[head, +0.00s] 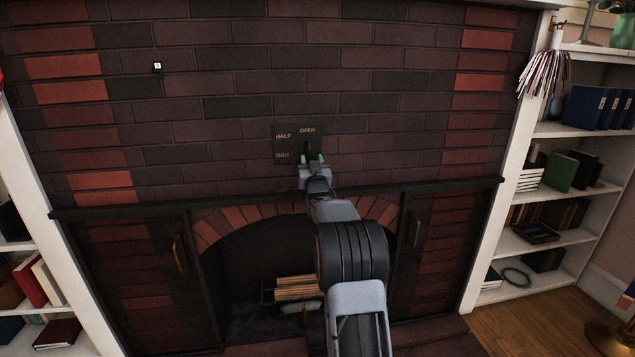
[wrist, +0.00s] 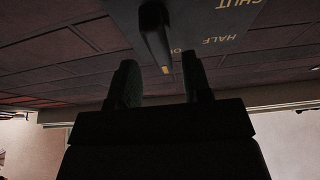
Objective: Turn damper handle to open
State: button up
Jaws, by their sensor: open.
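A dark damper plate (head: 285,155) is fixed to the brick chimney front, lettered HALF, OPEN and SHUT. The wrist view shows the plate upside down (wrist: 210,15). The black damper handle (wrist: 154,35) sticks out from it, with a small yellow mark at its tip. The handle's tip is beside the partly hidden OPEN lettering, away from SHUT. My gripper (head: 311,160) is open just in front of the plate. In the wrist view its two fingers (wrist: 160,82) are spread, with the handle's end in line with the gap. I cannot tell whether they touch it.
A black mantel ledge (head: 120,211) runs below the plate. White shelves (head: 560,130) with books stand right, others left.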

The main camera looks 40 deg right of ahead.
jog(key=v, duration=1)
jog(key=shift+s+r+b, duration=0.15)
jog(key=shift+s+b, duration=0.15)
jog(key=shift+b, duration=0.1)
jog(key=shift+a, duration=0.1)
jog(key=s+a+r+n+g+y+p, duration=0.1)
jog(key=s+a+r+g+y+p, duration=0.25)
jog(key=a+p, duration=0.45)
jog(key=s+a+r+n+g+y+p, duration=0.2)
jog(key=s+a+r+g+y+p, duration=0.25)
jog(key=a, duration=0.55)
jog(key=s+a+n+g+p, duration=0.1)
jog(key=s+a+g+p, duration=0.2)
jog(key=s, duration=0.3)
jog(key=s+a+f+g+y+p, duration=0.1)
jog(key=s+a+g+p, duration=0.2)
jog(key=s, duration=0.3)
jog(key=s+a+n+g+y+p, duration=0.1)
jog(key=s+a+g+p, duration=0.1)
jog(key=s, duration=0.4)
jog(key=shift+s+a+f+n+g+p, duration=0.2)
jog(key=shift+s+a+n+g+p, duration=0.15)
jog(key=shift+a+p, duration=0.55)
